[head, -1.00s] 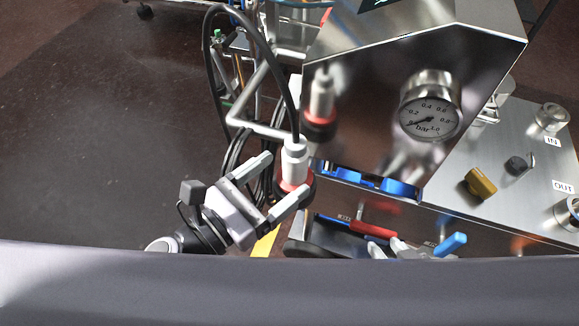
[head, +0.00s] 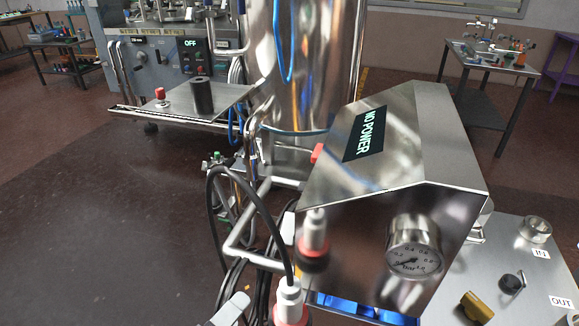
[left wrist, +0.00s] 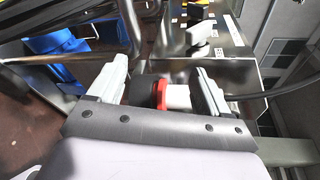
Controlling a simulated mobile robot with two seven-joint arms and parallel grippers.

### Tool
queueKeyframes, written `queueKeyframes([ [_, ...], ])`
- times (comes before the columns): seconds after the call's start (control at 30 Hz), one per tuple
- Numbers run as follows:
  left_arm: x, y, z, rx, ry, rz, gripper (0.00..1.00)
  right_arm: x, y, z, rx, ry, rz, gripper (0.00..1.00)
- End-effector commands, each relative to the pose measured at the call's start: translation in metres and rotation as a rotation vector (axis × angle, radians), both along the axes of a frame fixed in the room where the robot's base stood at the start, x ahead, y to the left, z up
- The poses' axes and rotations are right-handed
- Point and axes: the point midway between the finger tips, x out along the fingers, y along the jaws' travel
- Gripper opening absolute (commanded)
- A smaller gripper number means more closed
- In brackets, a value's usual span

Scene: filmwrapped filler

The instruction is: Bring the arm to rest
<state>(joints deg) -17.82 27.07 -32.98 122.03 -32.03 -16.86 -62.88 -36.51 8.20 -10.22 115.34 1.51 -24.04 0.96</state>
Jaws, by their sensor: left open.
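My left gripper (head: 262,314) is at the bottom edge of the head view, where only a pale fingertip shows clearly. In the left wrist view my left gripper (left wrist: 160,85) is open, its two pale fingers spread apart. A white connector with a red ring (head: 290,300) and a black cable stands beside the fingertip. In the left wrist view the white and red connector (left wrist: 176,97) lies between the spread fingers; I cannot tell whether either finger touches it. My right gripper is not in view.
A steel control box (head: 370,230) with a "NO POWER" display (head: 365,133) and a round gauge (head: 413,248) stands right of the connector. Bent metal tubing (head: 245,250) and cables are close by. A steel tank (head: 300,70) stands behind. Open dark floor (head: 90,230) lies left.

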Motion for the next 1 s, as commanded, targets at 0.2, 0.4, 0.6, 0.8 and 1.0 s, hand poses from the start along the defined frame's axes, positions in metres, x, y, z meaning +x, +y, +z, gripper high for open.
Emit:
queueKeyframes([
  [0.2, -0.008, 0.040, -0.025, -0.592, 0.457, 0.335, 0.78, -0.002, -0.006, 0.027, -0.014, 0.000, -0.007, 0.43],
  [0.4, -0.035, 0.077, -0.058, -1.131, 0.765, 0.684, 0.78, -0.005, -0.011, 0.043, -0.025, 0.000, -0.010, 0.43],
  [0.6, -0.061, 0.098, -0.079, -1.467, 0.897, 0.916, 0.78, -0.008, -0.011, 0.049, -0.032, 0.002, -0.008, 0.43],
  [0.8, -0.067, 0.103, -0.085, -1.552, 0.921, 0.971, 0.78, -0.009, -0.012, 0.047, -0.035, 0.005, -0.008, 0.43],
  [1.0, -0.066, 0.102, -0.085, -1.547, 0.920, 0.968, 0.49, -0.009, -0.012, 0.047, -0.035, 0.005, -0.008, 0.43],
])
